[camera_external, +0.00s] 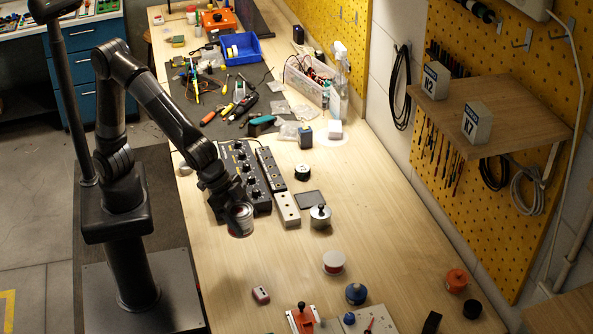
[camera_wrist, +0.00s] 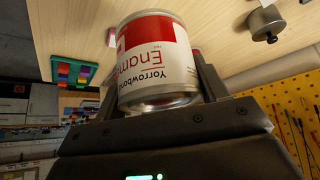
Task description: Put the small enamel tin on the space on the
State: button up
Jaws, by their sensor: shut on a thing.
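The small enamel tin is a red and white can lettered "Enam…"; it fills the middle of the wrist view (camera_wrist: 160,62) and shows below my arm's end in the external view (camera_external: 240,222). My gripper (camera_external: 237,208) is shut on the tin, with one finger on each side of it in the wrist view (camera_wrist: 163,85). I cannot tell whether its underside touches the bench. A wooden shelf (camera_external: 525,118) on the yellow pegboard at right carries two white blocks, one marked like "N2" (camera_external: 436,81) and one like "K7" (camera_external: 477,122), with bare wood around them.
A black device with knobs (camera_external: 238,168) lies just behind the tin. The bench's right middle (camera_external: 400,220) is clear. Cables hang beneath the shelf.

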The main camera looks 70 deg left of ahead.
jog(key=s+m+h, duration=0.1)
jog(key=s+m, duration=0.1)
jog(key=s, duration=1)
jog(key=shift+g, duration=0.3)
jog(key=w+f, duration=0.2)
jog(key=w, duration=0.1)
jog(key=w+a+f, duration=0.1)
jog(key=w+f, duration=0.2)
jog(key=w, duration=0.1)
jog(key=w+a+f, duration=0.1)
jog(key=w+f, duration=0.1)
jog(key=w, duration=0.2)
jog(key=shift+w+a+f, duration=0.1)
jog(key=shift+f, duration=2.25)
jog(key=shift+f, duration=0.15)
jog(key=o, duration=1.2)
